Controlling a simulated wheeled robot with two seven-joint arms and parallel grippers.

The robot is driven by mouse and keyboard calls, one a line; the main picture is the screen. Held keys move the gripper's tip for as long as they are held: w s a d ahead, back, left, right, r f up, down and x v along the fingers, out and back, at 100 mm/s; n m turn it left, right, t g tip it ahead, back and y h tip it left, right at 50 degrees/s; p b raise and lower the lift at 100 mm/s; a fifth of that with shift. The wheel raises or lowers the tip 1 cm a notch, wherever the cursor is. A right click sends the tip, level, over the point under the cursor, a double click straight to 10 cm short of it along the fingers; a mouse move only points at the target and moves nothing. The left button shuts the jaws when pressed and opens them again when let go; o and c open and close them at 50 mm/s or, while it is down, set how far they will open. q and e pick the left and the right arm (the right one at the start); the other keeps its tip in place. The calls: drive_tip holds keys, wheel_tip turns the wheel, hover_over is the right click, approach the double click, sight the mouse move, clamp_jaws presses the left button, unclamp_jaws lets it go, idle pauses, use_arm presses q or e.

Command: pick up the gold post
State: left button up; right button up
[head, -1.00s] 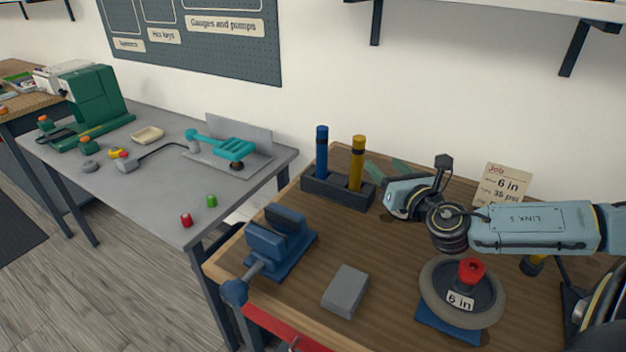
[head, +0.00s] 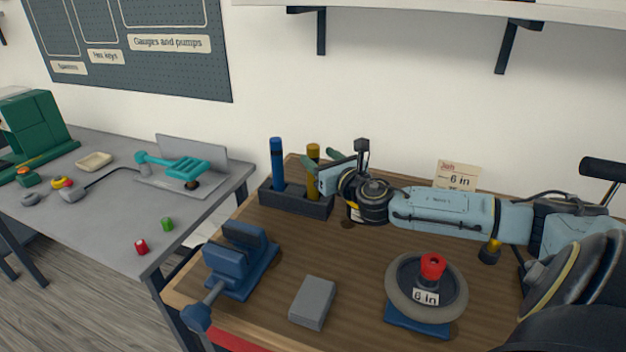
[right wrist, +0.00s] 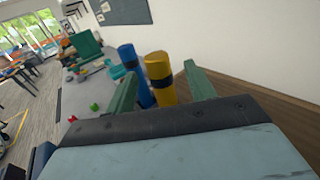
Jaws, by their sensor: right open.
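The gold post (head: 313,178) stands upright in a dark holder (head: 296,203) on the wooden bench, right of a blue post (head: 277,163). My right gripper (head: 321,161) is open beside the gold post's upper part, its green fingers pointing left toward it. In the right wrist view the gold post (right wrist: 160,80) appears between the two spread fingers, and the blue post (right wrist: 137,72) shows behind the left finger. I cannot tell whether a finger touches the gold post. My left gripper is not in view.
A blue vise (head: 240,262), a grey block (head: 313,302) and a wheel with a red knob (head: 427,287) stand on the bench's front part. A job card (head: 456,176) stands behind my right arm. Bare wood lies between holder and block.

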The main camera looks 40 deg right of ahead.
sight(309, 153)
drive_tip(key=shift+w+d+f, duration=0.1)
drive_tip(key=shift+w+f, duration=0.1)
drive_tip(key=shift+w, duration=0.7)
drive_tip(key=shift+w+d+f, duration=0.15)
drive_tip(key=shift+w, duration=0.75)
drive_tip(key=shift+w+d+f, duration=0.1)
drive_tip(key=shift+w+f, duration=0.1)
drive_tip(key=shift+w, duration=0.7)
clamp_jaws()
drive_tip(key=shift+r, duration=0.1)
